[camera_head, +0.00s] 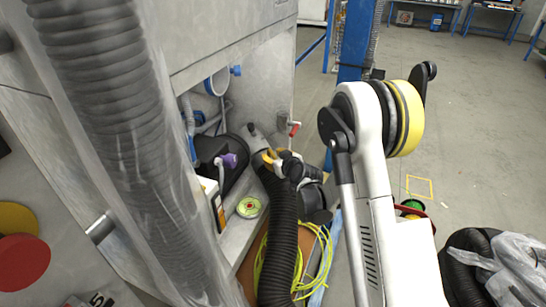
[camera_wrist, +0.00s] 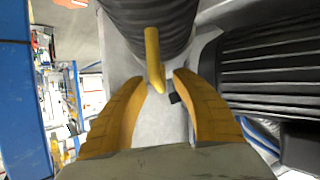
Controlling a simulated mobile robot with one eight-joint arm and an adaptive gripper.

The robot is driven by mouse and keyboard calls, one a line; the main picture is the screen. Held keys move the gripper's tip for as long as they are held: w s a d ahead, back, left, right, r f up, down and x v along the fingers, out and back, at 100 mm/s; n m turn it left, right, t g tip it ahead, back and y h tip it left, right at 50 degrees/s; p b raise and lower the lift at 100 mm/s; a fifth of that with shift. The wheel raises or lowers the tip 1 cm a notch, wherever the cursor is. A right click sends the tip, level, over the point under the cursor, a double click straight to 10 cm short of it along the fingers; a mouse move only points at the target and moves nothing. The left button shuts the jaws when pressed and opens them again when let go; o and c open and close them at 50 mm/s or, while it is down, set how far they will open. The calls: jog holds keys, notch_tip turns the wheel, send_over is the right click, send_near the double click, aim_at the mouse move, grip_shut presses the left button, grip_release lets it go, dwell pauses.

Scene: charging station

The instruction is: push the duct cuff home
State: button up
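A black corrugated duct (camera_head: 284,235) rises from the floor to the bay in the cabinet, where its upper end meets a grey cuff or pipe (camera_head: 262,142). A yellow part (camera_head: 268,157) shows at that end. My gripper (camera_head: 284,164) is at the duct's upper end and partly hides it. In the wrist view, my gripper's two orange fingers (camera_wrist: 161,82) stand apart. A yellow handle (camera_wrist: 153,55) on the dark duct (camera_wrist: 150,18) points down between the fingertips; I cannot tell whether they touch it. How far the cuff sits on its seat is hidden.
A black ribbed motor (camera_wrist: 265,65) is close on the right in the wrist view. A red-handled valve (camera_head: 294,129) is beside the bay. A yellow cable (camera_head: 318,265) hangs below. A large grey hose (camera_head: 120,110) stands at left.

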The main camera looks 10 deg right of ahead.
grip_shut()
jog(key=w, duration=0.2)
jog(key=w+a+r, duration=0.1)
jog(key=w, duration=0.2)
jog(key=shift+w+a+r+p, duration=0.2)
jog(key=shift+w+r+p, duration=0.1)
jog(key=shift+p, duration=0.1)
grip_release()
jog(key=v, duration=1.2)
